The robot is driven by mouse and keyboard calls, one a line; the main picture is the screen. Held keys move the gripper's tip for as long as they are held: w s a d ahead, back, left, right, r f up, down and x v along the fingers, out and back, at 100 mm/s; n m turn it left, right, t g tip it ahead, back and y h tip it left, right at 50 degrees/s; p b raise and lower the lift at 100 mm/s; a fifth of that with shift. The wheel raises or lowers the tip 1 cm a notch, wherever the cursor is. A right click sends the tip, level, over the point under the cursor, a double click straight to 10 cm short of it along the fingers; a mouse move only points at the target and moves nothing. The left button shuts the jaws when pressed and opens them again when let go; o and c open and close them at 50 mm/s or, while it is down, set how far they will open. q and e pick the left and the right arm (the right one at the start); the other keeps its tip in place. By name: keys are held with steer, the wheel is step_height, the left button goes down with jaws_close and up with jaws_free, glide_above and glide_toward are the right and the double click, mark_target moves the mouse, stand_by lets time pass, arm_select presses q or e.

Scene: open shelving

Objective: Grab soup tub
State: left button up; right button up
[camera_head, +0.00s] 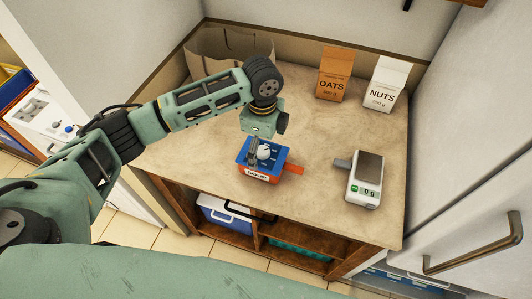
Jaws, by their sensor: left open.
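A small blue and orange container (258,175) stands on the counter, with a pale label on its front too small to read. My right gripper is out of view.
An oats box (333,80) and a nuts carton (385,88) stand at the back right. A scale (366,185) reading 0 g sits right of the container. A brown paper bag (205,48) is behind my arm. A blue and white box (222,212) is on the shelf below.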

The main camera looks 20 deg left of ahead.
mark_target(263, 160)
arm_select(q)
steer(key=f+p, duration=0.1)
steer(key=s+f, duration=0.1)
steer(key=shift+d+f+p, duration=0.1)
steer(key=shift+f+p, duration=0.25)
step_height(263, 160, down, 2)
steer(key=shift+f, duration=0.25)
steer(key=shift+w+f, duration=0.15)
steer(key=shift+f, duration=0.2)
steer(key=shift+c, duration=0.3)
steer(key=c, duration=1.5)
steer(key=shift+c, duration=0.3)
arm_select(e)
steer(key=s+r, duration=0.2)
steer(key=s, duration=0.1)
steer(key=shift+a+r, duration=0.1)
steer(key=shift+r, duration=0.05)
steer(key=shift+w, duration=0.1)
